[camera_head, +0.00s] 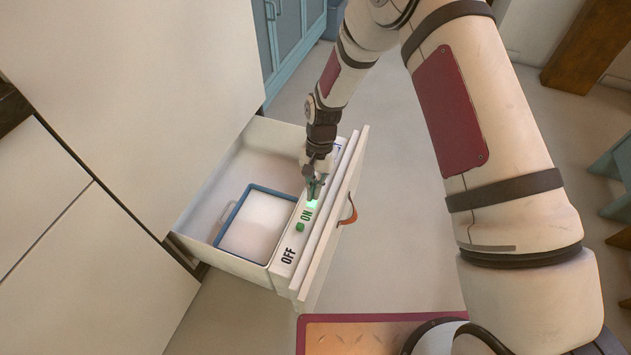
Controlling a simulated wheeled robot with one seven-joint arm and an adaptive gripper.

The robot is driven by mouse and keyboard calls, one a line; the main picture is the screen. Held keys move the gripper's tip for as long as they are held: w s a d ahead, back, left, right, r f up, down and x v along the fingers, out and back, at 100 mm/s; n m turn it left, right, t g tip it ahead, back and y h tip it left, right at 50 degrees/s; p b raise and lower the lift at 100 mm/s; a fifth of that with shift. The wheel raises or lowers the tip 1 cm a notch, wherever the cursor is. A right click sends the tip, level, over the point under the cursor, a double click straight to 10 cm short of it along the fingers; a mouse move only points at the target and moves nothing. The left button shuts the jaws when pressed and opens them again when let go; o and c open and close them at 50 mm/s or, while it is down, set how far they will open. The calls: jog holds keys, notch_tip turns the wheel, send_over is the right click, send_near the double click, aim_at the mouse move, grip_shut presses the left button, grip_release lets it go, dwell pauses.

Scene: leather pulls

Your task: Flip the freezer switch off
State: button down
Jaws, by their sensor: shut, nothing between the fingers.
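The freezer drawer stands pulled out from the pale cabinet front, with a switch panel (286,260) along the inside of its front wall. The panel carries the words OFF at the near end and ON farther along, with a green round mark (300,227) between them. A bright green glow (313,204) shows beside ON. My gripper (314,197) is shut and empty, pointing down at the panel just past the ON label. Its fingertips are at or just above the glowing spot; I cannot tell whether they touch. The switch lever itself is not clear, perhaps hidden by my fingers.
A blue-rimmed tray (222,233) lies inside the drawer. An orange-brown leather pull (350,210) hangs on the drawer's outer face. Blue cabinet doors (287,40) stand behind. The floor (400,255) right of the drawer is clear. A red-edged platform (345,321) is at the bottom.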

aim_at(303, 224)
jog(key=b+x, duration=0.1)
jog(key=x, duration=0.2)
jog(key=shift+s+f, duration=0.1)
jog(key=shift+f, duration=0.25)
jog(key=shift+s+a+r+b, duration=0.1)
jog(key=shift+s+a+b, duration=0.15)
jog(key=shift+s, duration=0.35)
jog(key=shift+s+a+r+b, duration=0.1)
jog(key=shift+s+a, duration=0.1)
jog(key=shift+s, duration=0.35)
jog(key=shift+s+a, duration=0.2)
jog(key=shift+s, duration=0.45)
jog(key=s, duration=0.1)
jog(key=s+a, duration=0.1)
jog(key=s, duration=0.1)
jog(key=shift+s+a+r, duration=0.1)
jog(key=shift+s+a, duration=0.05)
jog(key=shift+s, duration=0.05)
jog(key=shift+w, duration=0.1)
